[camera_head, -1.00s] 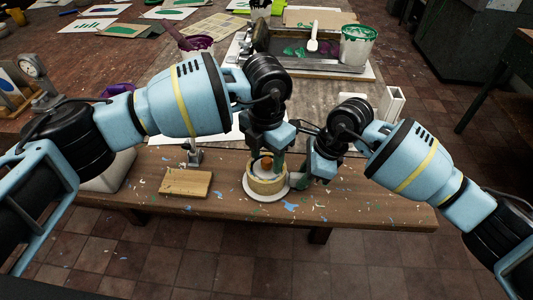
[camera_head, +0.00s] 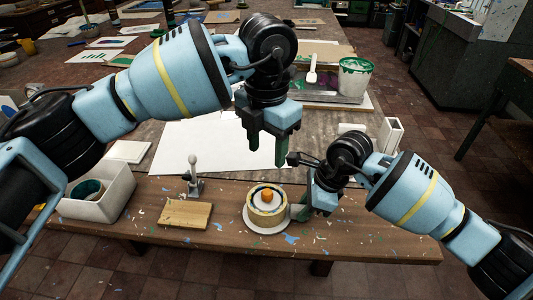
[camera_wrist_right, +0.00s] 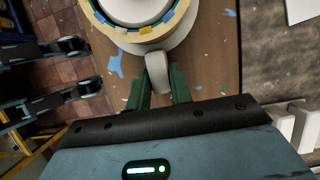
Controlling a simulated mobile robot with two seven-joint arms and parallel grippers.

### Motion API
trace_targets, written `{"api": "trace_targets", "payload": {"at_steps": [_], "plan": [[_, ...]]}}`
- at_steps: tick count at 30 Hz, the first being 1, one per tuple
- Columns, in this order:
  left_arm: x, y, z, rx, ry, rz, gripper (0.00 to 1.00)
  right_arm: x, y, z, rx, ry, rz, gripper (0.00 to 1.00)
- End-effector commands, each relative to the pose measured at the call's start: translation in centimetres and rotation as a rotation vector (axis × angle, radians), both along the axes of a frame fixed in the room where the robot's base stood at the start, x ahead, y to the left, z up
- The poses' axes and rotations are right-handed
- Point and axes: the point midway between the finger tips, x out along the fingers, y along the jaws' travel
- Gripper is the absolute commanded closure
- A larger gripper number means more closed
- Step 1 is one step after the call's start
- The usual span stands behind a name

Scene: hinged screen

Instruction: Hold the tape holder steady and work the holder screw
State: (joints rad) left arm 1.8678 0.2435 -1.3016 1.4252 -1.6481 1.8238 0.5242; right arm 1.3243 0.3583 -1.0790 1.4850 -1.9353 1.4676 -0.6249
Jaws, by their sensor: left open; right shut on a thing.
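The tape holder (camera_head: 267,222) stands upright on the wooden bench, a round pale base with a yellowish tape ring around it. The orange holder screw (camera_head: 266,196) shows on top at its centre. My left gripper (camera_head: 267,148) is open and empty, fingers pointing down, above and behind the holder, apart from it. My right gripper (camera_head: 298,212) is at the holder's right side. In the right wrist view its green fingers (camera_wrist_right: 158,85) are shut on the grey tab (camera_wrist_right: 157,70) that sticks out from the holder's base; the screw is out of that view.
A wooden block (camera_head: 185,214) and a lever clamp (camera_head: 193,178) are left of the holder. A white bin (camera_head: 110,198) with a dark ring stands further left. Behind lie a white sheet (camera_head: 205,150), a paint tray and a white bucket (camera_head: 354,78). Paint flecks dot the bench.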

Motion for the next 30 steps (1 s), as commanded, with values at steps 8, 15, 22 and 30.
{"api": "trace_targets", "payload": {"at_steps": [8, 15, 22, 30], "plan": [[0.0, 0.0, -0.1, 0.0, 0.002, 0.0, 0.49, -0.2, -0.2, -0.7, -0.008, 0.011, 0.0, 0.64], [0.0, 0.0, -0.1, 0.0, 0.0, 0.0, 0.49, -0.1, -0.1, -0.3, -0.003, 0.004, 0.0, 0.53], [0.0, 0.0, 0.0, 0.0, 0.0, 0.0, 0.49, 0.0, -0.3, 0.5, -0.001, 0.0, 0.0, 0.53], [0.0, 0.0, 0.0, 0.0, 0.0, 0.0, 0.49, 0.1, -1.9, 4.9, -0.002, -0.002, -0.002, 0.53]]}}
